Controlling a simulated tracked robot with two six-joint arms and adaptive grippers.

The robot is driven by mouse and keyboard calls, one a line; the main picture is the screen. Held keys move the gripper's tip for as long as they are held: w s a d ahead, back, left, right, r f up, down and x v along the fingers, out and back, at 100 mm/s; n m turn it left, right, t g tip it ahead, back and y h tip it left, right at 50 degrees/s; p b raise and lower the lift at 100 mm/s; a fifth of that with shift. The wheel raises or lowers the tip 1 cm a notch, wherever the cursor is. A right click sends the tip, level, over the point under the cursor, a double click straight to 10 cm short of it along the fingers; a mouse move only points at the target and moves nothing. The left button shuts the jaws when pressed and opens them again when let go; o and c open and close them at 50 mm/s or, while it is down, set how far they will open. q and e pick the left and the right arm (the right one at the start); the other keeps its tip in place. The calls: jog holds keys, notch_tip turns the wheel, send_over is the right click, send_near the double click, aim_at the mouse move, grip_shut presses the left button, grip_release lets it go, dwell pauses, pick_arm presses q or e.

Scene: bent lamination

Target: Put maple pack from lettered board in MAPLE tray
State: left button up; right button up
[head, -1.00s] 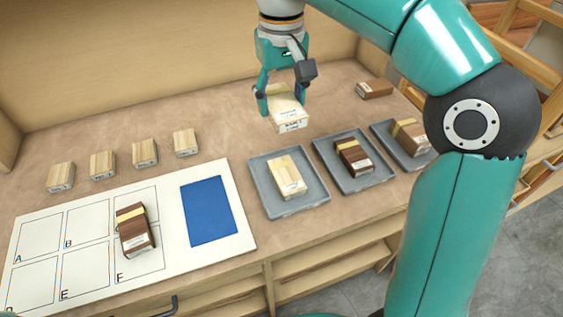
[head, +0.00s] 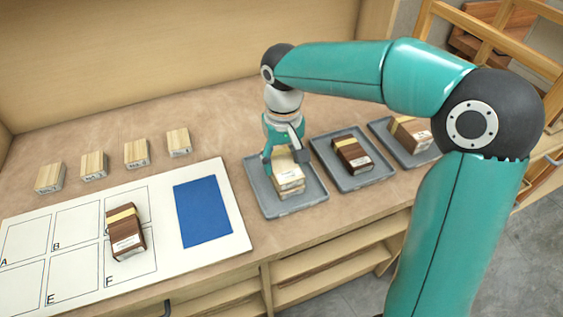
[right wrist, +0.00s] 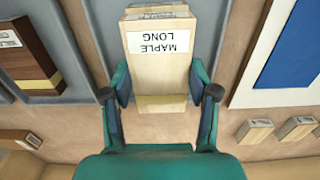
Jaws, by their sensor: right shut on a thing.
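My right gripper (head: 283,158) is shut on a pale maple pack (head: 287,163). It holds the pack at the leftmost grey tray (head: 262,208), just above another pale pack (head: 291,187) lying there. I cannot tell whether the two packs touch. In the right wrist view the held pack (right wrist: 160,65) sits between both fingers, its label reading MAPLE LONG upside down. The lettered board (head: 165,262) bears a dark brown pack (head: 126,232) with a pale band, lying across cells C and F. My left gripper is not in view.
A middle tray (head: 325,160) holds a dark pack (head: 352,155). The right tray (head: 382,128) holds a brown pack (head: 411,133). Several small pale blocks (head: 136,153) stand behind the board. A blue patch (head: 203,212) lies on the board's right end.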

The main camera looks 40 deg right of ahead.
aim_at(283, 163)
jog(key=shift+f, duration=0.3)
jog(key=shift+f, duration=0.15)
jog(key=o, duration=1.2)
notch_tip(283, 163, up, 12)
jog(key=p, duration=0.1)
jog(key=shift+r+p, duration=0.2)
jog(key=shift+p, duration=0.15)
jog(key=shift+f, duration=0.1)
